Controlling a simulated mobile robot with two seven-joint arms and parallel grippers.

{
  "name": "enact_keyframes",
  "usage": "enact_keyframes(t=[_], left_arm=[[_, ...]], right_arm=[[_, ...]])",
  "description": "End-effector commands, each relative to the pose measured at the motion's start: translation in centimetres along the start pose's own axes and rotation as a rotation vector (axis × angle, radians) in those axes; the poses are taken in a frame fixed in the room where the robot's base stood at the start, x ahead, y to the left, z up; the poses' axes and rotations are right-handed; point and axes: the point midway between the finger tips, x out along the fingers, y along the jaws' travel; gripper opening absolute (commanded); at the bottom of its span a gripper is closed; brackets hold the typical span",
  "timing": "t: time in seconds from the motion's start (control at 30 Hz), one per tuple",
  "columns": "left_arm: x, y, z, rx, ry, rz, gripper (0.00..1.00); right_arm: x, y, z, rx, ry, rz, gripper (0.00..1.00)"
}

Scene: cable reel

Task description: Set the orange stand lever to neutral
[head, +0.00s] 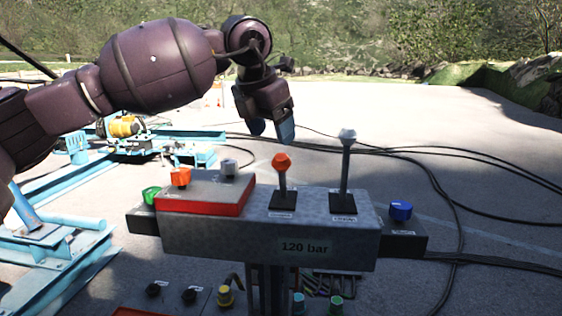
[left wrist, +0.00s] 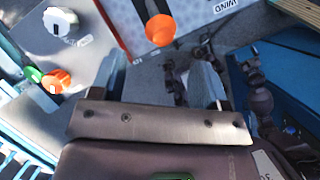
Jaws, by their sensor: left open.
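The stand lever has an orange knob (head: 281,161) on a dark shaft rising from a black plate on the grey control box (head: 190,237). Its shaft looks close to upright; I cannot tell its exact setting. My left gripper (head: 271,130) is open and empty, above and behind the orange knob in the head view. In the left wrist view, the orange knob (left wrist: 160,29) lies beyond the gap between the open fingers (left wrist: 160,80), not between them. The fingers do not appear to touch the lever.
A red-edged panel at left carries a smaller orange knob (head: 180,176) and a grey knob (head: 228,168). A green knob (head: 150,195) and a blue knob (head: 400,210) flank the box. Cables (head: 430,165) lie on open ground behind.

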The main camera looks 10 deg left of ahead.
Motion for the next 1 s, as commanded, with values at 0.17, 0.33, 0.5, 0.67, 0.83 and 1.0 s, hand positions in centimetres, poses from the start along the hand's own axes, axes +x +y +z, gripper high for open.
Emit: enact_keyframes(t=[0.17, 0.33, 0.5, 0.67, 0.83, 1.0], left_arm=[[3.2, -0.1, 0.0, 0.001, 0.003, -0.002, 0.69], [5.8, -0.1, 0.0, 0.002, 0.001, -0.002, 0.69], [7.6, -0.1, 0.0, 0.001, 0.0, -0.003, 0.69], [8.3, -0.1, 0.0, 0.002, -0.001, -0.002, 0.69], [8.4, -0.1, 0.0, 0.002, -0.001, -0.002, 0.69], [8.4, -0.1, 0.0, 0.002, -0.001, -0.002, 0.58]], right_arm=[[0.0, 0.0, -0.8, -0.001, 0.01, -0.001, 0.93], [0.1, 0.0, -1.5, -0.002, 0.018, -0.002, 0.93], [0.0, 0.0, -1.8, -0.002, 0.021, -0.002, 0.93], [-0.1, 0.0, -1.8, -0.002, 0.019, -0.002, 0.93], [-0.3, 0.1, -1.4, -0.001, 0.012, -0.001, 0.93], [-0.5, 0.1, -1.0, 0.001, 0.005, 0.001, 0.93]])
